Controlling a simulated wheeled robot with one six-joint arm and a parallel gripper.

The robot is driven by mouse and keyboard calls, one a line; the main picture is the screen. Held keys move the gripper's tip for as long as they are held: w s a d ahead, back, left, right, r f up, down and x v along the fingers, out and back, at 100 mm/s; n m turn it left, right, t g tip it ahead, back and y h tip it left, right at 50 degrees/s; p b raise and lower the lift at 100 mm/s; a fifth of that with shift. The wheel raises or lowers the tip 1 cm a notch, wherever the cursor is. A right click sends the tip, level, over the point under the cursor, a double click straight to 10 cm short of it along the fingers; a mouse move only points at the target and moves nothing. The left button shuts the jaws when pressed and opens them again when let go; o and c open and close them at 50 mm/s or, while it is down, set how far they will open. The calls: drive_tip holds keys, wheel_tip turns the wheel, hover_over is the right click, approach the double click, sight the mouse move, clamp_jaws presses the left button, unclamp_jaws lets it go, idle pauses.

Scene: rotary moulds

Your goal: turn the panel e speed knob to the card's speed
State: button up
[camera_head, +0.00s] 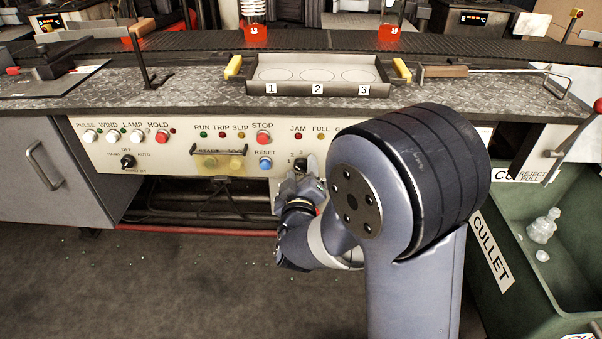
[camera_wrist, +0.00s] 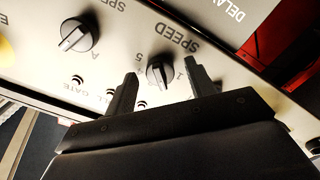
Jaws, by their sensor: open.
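In the wrist view a black speed knob (camera_wrist: 160,70) with a raised grip bar sits on a pale panel (camera_wrist: 110,50), beside the lettering SPEED and several digits. My gripper (camera_wrist: 162,68) is open, its two dark fingers on either side of this knob. I cannot tell whether they touch it. In the head view my gripper (camera_head: 302,182) is at the panel front, just below the dark knob (camera_head: 302,166) with digits around it; my arm hides the panel to the right. The knob's exact setting is unclear. I cannot make out a speed card or a panel letter.
A second black knob (camera_wrist: 78,33) is at the upper left of the wrist view. The panel also carries a red stop button (camera_head: 263,137) and a blue reset button (camera_head: 265,163). A numbered tray (camera_head: 285,88) stands on the bench above. A green cullet bin (camera_head: 483,205) stands at right.

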drive_tip(key=c, duration=1)
drive_tip(key=shift+o, duration=0.2)
drive_tip(key=m+b, duration=0.1)
drive_tip(key=m, duration=0.1)
drive_tip(key=m+b, duration=0.2)
drive_tip(key=shift+f+m+b, duration=0.2)
drive_tip(key=shift+m+b, duration=0.1)
drive_tip(key=m+b, duration=0.3)
drive_tip(key=m, duration=0.1)
drive_tip(key=shift+m, duration=0.3)
drive_tip(key=m+b, duration=0.3)
drive_tip(key=m, duration=0.2)
drive_tip(key=shift+a, duration=0.1)
drive_tip(key=shift+r+m+b, duration=0.1)
drive_tip(key=shift+m+b, duration=1.1)
drive_tip(key=shift+m, duration=0.6)
